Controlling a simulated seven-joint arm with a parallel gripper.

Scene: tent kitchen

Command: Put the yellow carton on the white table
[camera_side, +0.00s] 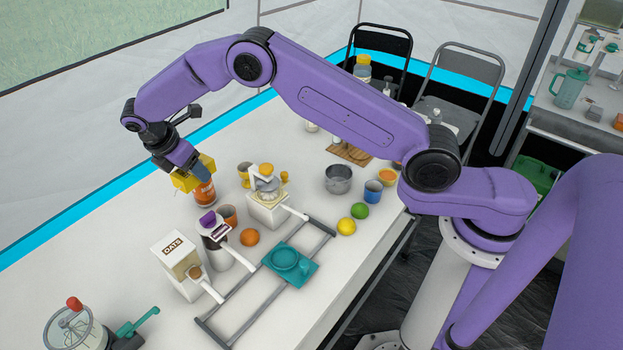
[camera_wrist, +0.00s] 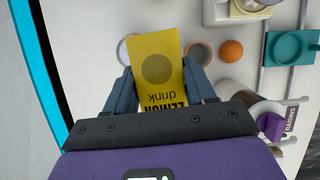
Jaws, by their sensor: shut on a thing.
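The yellow carton (camera_wrist: 160,62) fills the middle of the wrist view, with the words "LEMON drink" on its face. My gripper (camera_wrist: 160,82) has one finger on each side of it and is shut on it. In the side view my gripper (camera_side: 194,172) holds the yellow carton (camera_side: 186,181) above the left part of the white table (camera_side: 105,215). An orange-labelled jar (camera_side: 205,192) shows just beside and below the carton; the carton's lower end is partly hidden there. I cannot tell the exact gap to the table.
Close by are a brown cup (camera_side: 228,216), an orange (camera_side: 249,237), a juicer-like dispenser (camera_side: 268,200), a raisins dispenser (camera_side: 222,243) and an oats dispenser (camera_side: 178,262). A rail frame with a teal tray (camera_side: 306,272) lies in front.

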